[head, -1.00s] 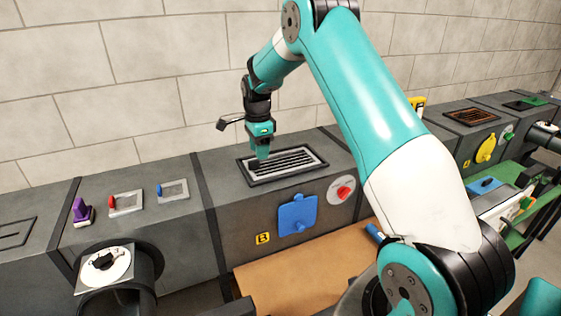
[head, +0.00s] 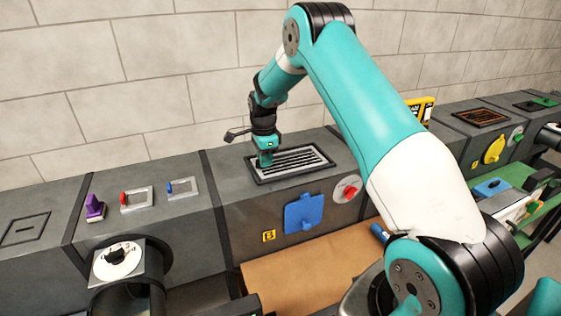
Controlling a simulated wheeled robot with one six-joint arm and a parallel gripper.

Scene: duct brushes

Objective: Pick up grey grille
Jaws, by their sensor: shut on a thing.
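The grey grille (head: 300,161) is a slatted plate in a dark rectangular frame on top of the middle duct section. My gripper (head: 265,161) is down at the left end of the grille, with its fingers shut on it. The grille appears to lie level in its frame; I cannot tell whether it is raised at all. The fingertips are small and partly hidden by the gripper body.
The duct (head: 240,222) runs along the block wall. A purple handle (head: 95,209), a red-knobbed slide (head: 137,199) and a blue-knobbed slide (head: 183,188) stand to the left. A blue hatch (head: 304,213) and red knob (head: 351,192) are on the front. A brown board (head: 300,278) lies below.

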